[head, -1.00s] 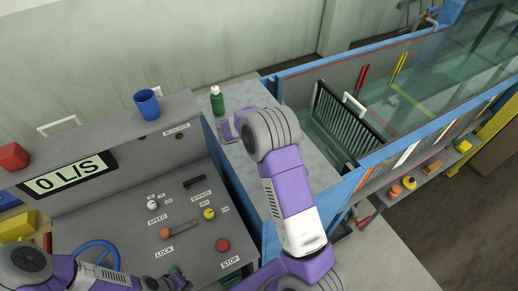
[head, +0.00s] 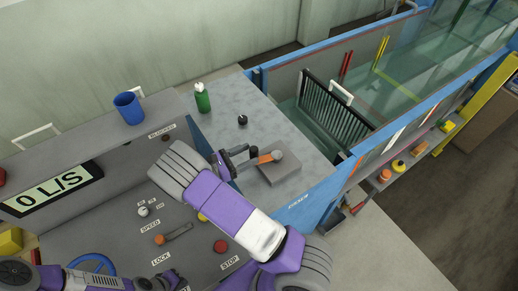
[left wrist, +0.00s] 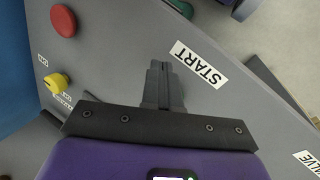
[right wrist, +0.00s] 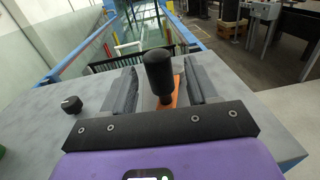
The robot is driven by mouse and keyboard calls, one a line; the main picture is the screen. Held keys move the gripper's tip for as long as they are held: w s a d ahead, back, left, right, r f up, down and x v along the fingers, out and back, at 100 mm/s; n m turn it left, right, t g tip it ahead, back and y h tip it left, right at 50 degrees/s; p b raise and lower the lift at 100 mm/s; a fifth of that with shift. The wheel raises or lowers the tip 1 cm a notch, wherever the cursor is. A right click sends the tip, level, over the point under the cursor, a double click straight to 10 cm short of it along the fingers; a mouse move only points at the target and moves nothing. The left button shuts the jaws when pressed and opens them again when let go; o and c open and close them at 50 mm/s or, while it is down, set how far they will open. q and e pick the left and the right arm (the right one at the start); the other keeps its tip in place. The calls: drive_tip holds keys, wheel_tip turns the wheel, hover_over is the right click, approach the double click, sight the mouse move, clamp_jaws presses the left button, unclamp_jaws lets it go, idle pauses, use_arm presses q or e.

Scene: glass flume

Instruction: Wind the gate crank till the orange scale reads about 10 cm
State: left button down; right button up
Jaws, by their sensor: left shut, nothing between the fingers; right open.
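The gate crank stands on a grey box (head: 290,170) on the pale deck, with an orange arm (head: 265,158) and a black upright handle. In the right wrist view the black handle (right wrist: 158,75) stands between the open fingers of my right gripper (right wrist: 162,92), with the orange arm (right wrist: 179,92) behind it. Gaps show on both sides of the handle. In the head view my right gripper (head: 238,162) is at the crank's left. My left gripper (left wrist: 165,78) is shut and empty above the control panel, near the START label (left wrist: 199,64). I cannot make out the orange scale.
A green bottle (head: 202,98) and a small black knob (head: 242,120) are on the deck. A black slatted rack (head: 335,110) stands in the glass flume beyond. A blue cup (head: 128,108) is on the panel's top ledge. The panel has a red STOP button (head: 220,246).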

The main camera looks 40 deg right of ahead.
drive_tip(key=d, duration=0.5)
drive_tip(key=shift+s, duration=0.4)
clamp_jaws()
